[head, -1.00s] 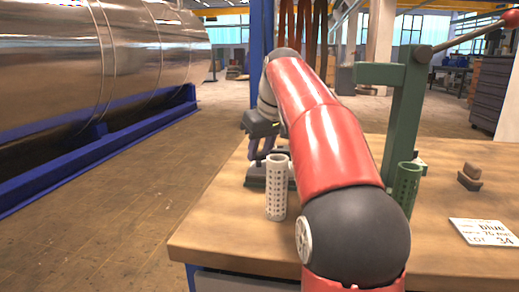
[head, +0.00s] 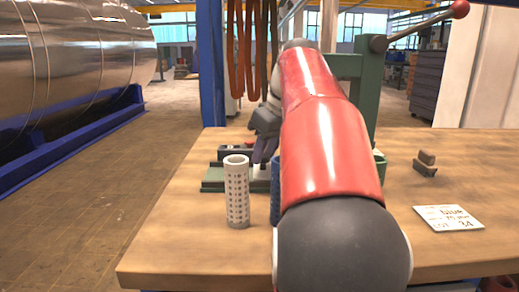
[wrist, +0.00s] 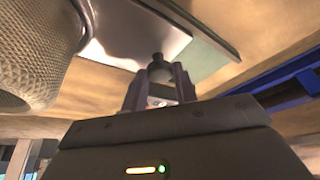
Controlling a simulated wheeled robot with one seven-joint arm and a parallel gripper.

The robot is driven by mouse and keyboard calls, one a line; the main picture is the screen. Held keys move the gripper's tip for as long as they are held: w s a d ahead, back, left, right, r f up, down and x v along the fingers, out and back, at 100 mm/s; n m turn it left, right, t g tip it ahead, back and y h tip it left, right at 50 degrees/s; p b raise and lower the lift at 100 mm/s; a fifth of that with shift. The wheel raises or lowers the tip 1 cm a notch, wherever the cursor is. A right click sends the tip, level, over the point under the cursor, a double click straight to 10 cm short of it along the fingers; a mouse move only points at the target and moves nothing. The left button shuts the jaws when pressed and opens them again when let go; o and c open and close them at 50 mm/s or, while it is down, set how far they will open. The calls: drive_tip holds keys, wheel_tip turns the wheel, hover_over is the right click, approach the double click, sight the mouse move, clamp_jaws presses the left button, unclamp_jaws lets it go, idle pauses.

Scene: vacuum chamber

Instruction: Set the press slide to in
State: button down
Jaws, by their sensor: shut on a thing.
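The green press (head: 368,100) stands on the bench, partly hidden behind my red arm. Its low green base (head: 213,184) shows to the left of the arm and also in the wrist view (wrist: 212,38). The press slide (wrist: 130,30) shows in the wrist view as a pale metal plate on that base, with a small dark knob (wrist: 158,66) at its near end. My gripper (wrist: 158,85) is shut on this knob. In the head view my gripper (head: 265,155) is low over the base, its fingertips partly hidden. How far in the slide sits cannot be told.
A white perforated cylinder (head: 236,192) stands just in front of the base, close to my gripper. A blue cylinder (head: 275,190) and a green one (head: 379,168) are half hidden by my arm. A label card (head: 448,218) and small blocks (head: 425,163) lie to the right.

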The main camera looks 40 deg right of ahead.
drive_tip(key=c, duration=1.1)
unclamp_jaws()
drive_tip(key=shift+s+d, duration=0.15)
drive_tip(key=shift+d, duration=0.1)
drive_tip(key=p+v, duration=0.1)
drive_tip(key=v, duration=0.4)
drive_tip(key=shift+r, duration=0.15)
drive_tip(key=s+d+b, duration=0.1)
drive_tip(key=s+d, duration=0.1)
drive_tip(key=s, duration=0.9)
drive_tip(key=shift+s, duration=0.35)
drive_tip(key=shift+d, duration=0.1)
